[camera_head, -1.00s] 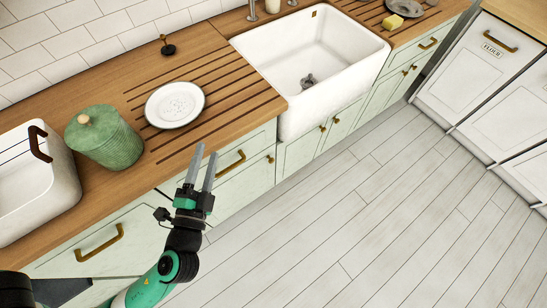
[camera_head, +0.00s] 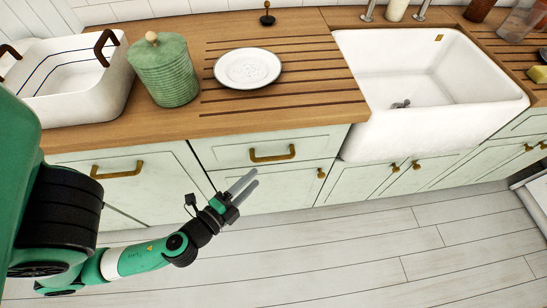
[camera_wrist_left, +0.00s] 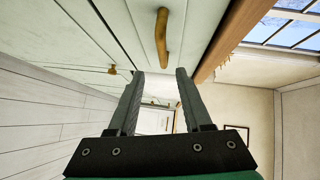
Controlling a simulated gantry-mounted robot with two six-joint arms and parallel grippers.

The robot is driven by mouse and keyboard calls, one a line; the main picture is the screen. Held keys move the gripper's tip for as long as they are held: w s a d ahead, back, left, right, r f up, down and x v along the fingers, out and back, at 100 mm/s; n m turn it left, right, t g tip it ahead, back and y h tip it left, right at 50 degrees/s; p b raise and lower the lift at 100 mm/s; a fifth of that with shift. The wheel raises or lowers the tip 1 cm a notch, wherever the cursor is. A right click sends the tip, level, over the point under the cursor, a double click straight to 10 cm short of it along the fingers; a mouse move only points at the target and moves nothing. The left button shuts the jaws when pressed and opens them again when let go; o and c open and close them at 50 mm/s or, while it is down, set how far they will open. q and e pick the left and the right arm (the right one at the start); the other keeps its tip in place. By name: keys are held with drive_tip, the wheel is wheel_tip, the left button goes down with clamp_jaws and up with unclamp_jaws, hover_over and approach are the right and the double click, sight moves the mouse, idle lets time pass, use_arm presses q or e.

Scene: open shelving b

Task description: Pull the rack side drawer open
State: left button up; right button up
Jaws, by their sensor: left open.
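The rack side drawer (camera_head: 235,149) is a pale green front under the grooved part of the wooden counter. It looks shut and flush with the cabinet. Its brass handle (camera_head: 272,154) is a horizontal bar in the head view. A brass handle also shows in the left wrist view (camera_wrist_left: 161,38), beyond and above the fingertips. My left gripper (camera_head: 246,186) is open and empty, just in front of and below the handle, apart from it. Its two parallel fingers also show in the left wrist view (camera_wrist_left: 159,78). My right gripper is out of view.
Another drawer with a brass handle (camera_head: 117,169) is to the left. A small knob (camera_head: 321,173) sits on the door below. A white plate (camera_head: 247,68), a green canister (camera_head: 164,70) and a white basin (camera_head: 75,80) stand on the counter. The sink (camera_head: 425,90) is right. The floor ahead is clear.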

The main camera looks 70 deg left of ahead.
sight(272, 160)
use_arm(q)
drive_tip(key=p+x, duration=0.1)
drive_tip(key=x, duration=0.2)
drive_tip(key=p+x, duration=0.1)
drive_tip(key=x, duration=0.2)
drive_tip(key=p+x, duration=0.1)
drive_tip(key=x, duration=0.3)
drive_tip(key=shift+r, duration=0.35)
drive_tip(key=shift+w+a+f+p, duration=0.15)
drive_tip(key=shift+w+a+p, duration=0.05)
drive_tip(key=shift+a+p, duration=0.1)
drive_tip(key=shift+d, duration=0.1)
clamp_jaws()
idle(0.4)
